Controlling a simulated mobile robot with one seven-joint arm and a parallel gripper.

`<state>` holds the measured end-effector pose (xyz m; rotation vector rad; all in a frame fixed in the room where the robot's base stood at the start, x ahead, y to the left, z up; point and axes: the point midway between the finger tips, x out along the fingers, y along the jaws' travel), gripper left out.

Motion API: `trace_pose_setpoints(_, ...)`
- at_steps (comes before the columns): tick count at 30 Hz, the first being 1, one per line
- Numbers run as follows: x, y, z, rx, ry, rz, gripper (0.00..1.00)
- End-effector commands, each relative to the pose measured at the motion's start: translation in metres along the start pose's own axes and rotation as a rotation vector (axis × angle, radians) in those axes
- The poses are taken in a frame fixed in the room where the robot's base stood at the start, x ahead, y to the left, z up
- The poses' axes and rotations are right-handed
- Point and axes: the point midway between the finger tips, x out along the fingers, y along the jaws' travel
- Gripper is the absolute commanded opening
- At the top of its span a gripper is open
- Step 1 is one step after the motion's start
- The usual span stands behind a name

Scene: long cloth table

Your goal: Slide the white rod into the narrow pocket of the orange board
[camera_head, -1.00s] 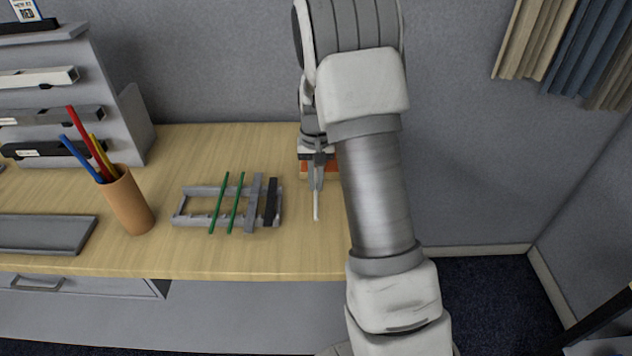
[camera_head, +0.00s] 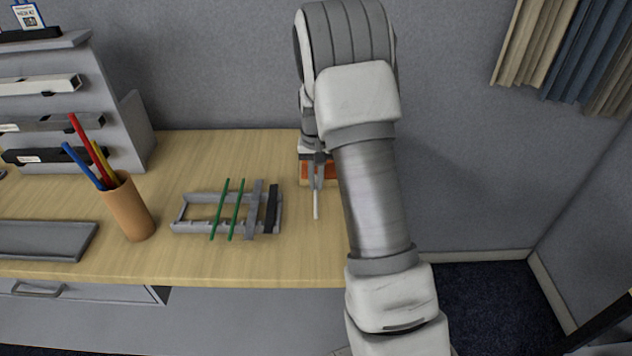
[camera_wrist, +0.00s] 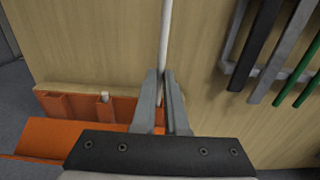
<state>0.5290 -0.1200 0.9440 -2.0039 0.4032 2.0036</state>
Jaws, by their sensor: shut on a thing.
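The white rod (camera_wrist: 167,35) is held between the fingers of my gripper (camera_wrist: 165,75). In the wrist view it points up the picture, away from my palm. In the head view the rod (camera_head: 316,205) sticks out below my gripper (camera_head: 317,172) over the right part of the table. The orange board (camera_wrist: 125,106) lies at the left and partly behind my gripper in the wrist view, with open pockets along its edge. A small whitish end (camera_wrist: 104,97) shows in one pocket. In the head view my arm hides much of the board (camera_head: 305,171).
A grey rack (camera_head: 178,214) holds two green rods (camera_head: 236,210), a grey bar (camera_head: 254,208) and a black bar (camera_head: 271,209). A cup (camera_head: 130,208) of coloured sticks, a grey tray (camera_head: 45,240) and a stepped shelf (camera_head: 115,90) stand left. The table (camera_head: 220,260) is clear in front of the rack.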

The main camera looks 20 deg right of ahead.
Motion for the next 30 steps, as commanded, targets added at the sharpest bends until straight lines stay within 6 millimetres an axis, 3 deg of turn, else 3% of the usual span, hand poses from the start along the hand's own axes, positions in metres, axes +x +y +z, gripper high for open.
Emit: trace_pose_setpoints(30, -0.001, 0.000, -0.026, 0.000, 0.001, 0.000, 0.00)
